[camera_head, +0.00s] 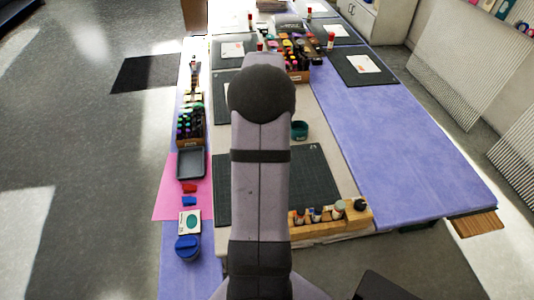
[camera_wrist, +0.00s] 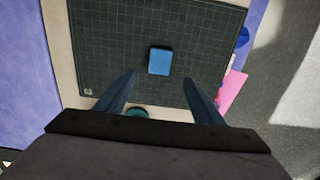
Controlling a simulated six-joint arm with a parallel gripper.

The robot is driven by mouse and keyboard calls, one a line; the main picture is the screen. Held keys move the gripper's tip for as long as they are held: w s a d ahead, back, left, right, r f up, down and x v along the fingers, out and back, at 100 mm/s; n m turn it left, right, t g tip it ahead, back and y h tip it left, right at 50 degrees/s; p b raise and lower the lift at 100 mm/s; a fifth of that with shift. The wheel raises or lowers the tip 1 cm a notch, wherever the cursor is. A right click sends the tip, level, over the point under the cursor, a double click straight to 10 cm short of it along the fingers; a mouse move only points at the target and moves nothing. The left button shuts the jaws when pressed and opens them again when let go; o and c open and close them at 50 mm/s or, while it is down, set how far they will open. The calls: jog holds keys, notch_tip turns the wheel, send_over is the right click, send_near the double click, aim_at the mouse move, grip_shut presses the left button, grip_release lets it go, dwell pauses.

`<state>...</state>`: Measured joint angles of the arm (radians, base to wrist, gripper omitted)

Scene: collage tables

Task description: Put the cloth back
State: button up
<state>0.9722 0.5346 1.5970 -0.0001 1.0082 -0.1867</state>
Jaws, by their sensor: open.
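A small blue block-like piece (camera_wrist: 159,61), perhaps the folded cloth, lies on the dark gridded cutting mat (camera_wrist: 110,50) in the wrist view. My gripper (camera_wrist: 158,78) is open above the mat, its two fingers apart, with the blue piece ahead of the tips and nothing between them. In the head view my arm covers the middle of the mat (camera_head: 315,175), so that piece and my gripper are hidden there. Which object is the cloth, I cannot tell for sure.
A grey tray (camera_head: 191,163), a red block (camera_head: 189,188), a blue block (camera_head: 189,201) and a blue-lidded jar (camera_head: 187,248) stand at the left. A wooden rack (camera_head: 330,226) of small bottles lines the front edge. A teal cup (camera_head: 299,130) stands behind the mat.

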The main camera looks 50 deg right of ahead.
jog(key=w+a+r+n, duration=0.1)
jog(key=w+a+n, duration=0.15)
jog(key=a, duration=0.65)
jog(key=w+a+n, duration=0.1)
jog(key=w+a, duration=0.2)
jog(key=a, duration=0.6)
jog(key=s+a+f+n, duration=0.1)
jog(key=s+a, duration=0.3)
jog(key=a, duration=0.6)
jog(key=s+a+f+n, duration=0.1)
jog(key=s+a+n, duration=0.3)
jog(key=a, duration=0.5)
jog(key=shift+s+a+f, duration=0.15)
jog(key=shift+s+a, duration=0.25)
jog(key=shift+s, duration=0.2)
jog(key=shift+n, duration=0.25)
